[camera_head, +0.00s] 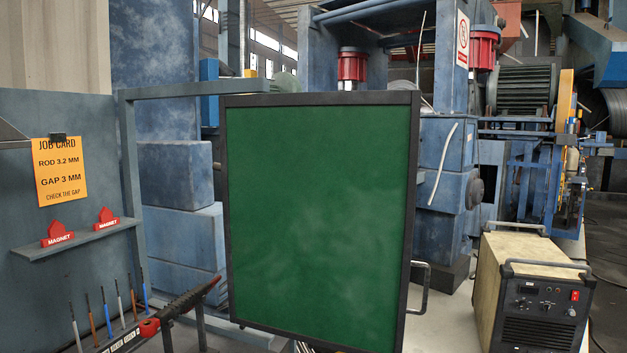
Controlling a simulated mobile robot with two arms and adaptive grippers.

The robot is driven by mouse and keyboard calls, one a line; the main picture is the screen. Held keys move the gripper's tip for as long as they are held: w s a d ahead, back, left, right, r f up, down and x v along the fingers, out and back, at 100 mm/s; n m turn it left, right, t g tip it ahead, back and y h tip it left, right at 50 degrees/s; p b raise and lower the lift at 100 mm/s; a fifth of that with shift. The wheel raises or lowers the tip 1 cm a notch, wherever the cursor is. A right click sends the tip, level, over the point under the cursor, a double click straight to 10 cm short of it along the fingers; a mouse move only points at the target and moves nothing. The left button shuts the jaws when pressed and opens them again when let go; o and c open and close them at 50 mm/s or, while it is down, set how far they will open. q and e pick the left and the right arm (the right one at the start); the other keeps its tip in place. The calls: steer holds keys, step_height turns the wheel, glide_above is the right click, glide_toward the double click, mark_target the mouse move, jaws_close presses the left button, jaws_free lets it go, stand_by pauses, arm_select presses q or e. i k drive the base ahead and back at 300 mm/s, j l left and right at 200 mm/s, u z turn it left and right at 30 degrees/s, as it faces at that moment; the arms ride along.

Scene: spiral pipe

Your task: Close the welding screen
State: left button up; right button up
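The welding screen (318,215) is a dark green panel in a black frame. It stands upright in the middle of the camera_head view. Its right edge looks taller than its left, so the right side is nearer to me. A dark bar handle (424,288) sticks out from the lower right edge. A blue-grey booth frame (131,180) with a top beam (195,89) stands behind and left of the screen; the beam's right end is just above it. The screen's hinges cannot be made out. Neither of my grippers is in view.
A welding machine (540,300) stands on the right, beyond the handle. On the left, a booth wall carries a job card (60,172) and a shelf (80,240) with two red magnets. Below are several rods and a red-black electrode holder (165,315).

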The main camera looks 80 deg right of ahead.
mark_target(319, 189)
steer(key=k+l+z, duration=0.15)
steer(key=z, duration=0.35)
steer(key=k+l+z, duration=0.2)
steer(key=z, duration=2.15)
steer(key=i+l, duration=0.2)
steer(key=i, duration=0.05)
